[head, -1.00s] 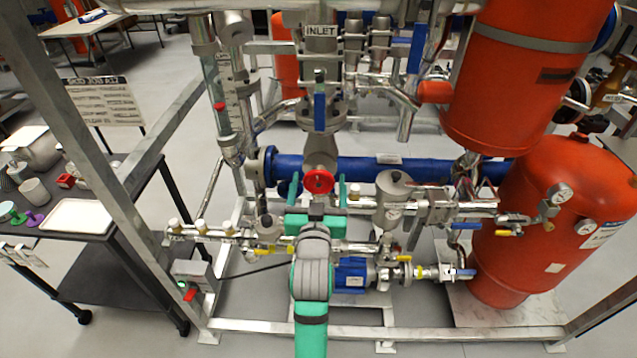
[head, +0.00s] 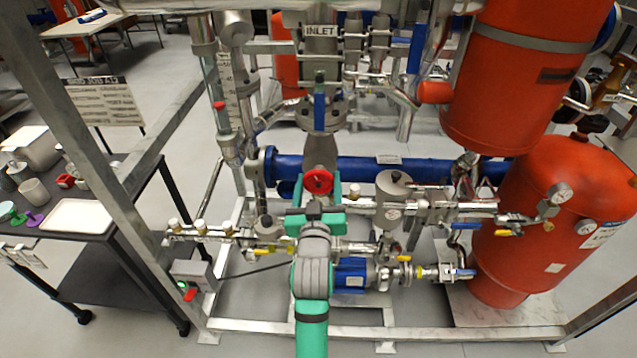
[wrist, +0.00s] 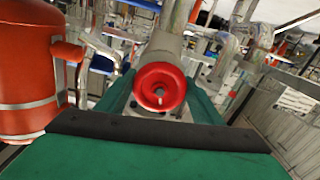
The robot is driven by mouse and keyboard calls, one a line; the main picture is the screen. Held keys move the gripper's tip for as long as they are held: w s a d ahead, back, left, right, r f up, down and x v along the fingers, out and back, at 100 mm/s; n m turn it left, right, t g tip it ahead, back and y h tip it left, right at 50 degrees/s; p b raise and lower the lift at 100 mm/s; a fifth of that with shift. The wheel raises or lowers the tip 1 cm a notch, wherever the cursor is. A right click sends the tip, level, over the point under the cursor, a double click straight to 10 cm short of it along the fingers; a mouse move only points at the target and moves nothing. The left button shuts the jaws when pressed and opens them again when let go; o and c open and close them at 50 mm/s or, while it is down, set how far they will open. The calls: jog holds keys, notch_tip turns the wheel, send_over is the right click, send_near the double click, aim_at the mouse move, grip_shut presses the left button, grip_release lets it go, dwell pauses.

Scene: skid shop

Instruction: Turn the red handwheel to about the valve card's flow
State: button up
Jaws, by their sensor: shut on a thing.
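The red handwheel (head: 318,181) sits on the front of the skid, below the INLET pipe, with its face toward me. My gripper (head: 318,187) is in front of it, with one green finger on each side of the rim, shut on it. A glass flow tube with a scale (head: 227,95) stands to the left and shows a red mark (head: 219,104). A board with printed lines (head: 103,101) stands at the left; its text is too small to read.
Blue pipe (head: 345,168) runs behind the handwheel. Small yellow-handled valves (head: 267,249) and a blue pump (head: 352,275) are below it. Orange tanks (head: 555,215) stand at the right. A dark cart (head: 95,250) with cups and a white tray is at the left, outside the frame.

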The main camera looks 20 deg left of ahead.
jog(key=o, duration=1)
jog(key=shift+o, duration=0.2)
jog(key=v, duration=1.1)
jog(key=s+d+f+m+g+h, duration=0.1)
jog(key=s+d+f, duration=0.45)
jog(key=f, duration=0.25)
jog(key=s+d+f+m+h, duration=0.1)
jog(key=s+d+f, duration=0.3)
jog(key=s+f, duration=0.35)
jog(key=s+d+f+m+h, duration=0.1)
jog(key=s+d+f, duration=0.1)
jog(key=s, duration=0.8)
jog(key=s+d+f+m+g+h, duration=0.1)
jog(key=s+d, duration=0.3)
jog(key=s, duration=0.6)
jog(key=shift+s+d+f+m+h, duration=0.2)
jog(key=shift+d+f+m+h, duration=0.25)
jog(key=shift+f, duration=0.4)
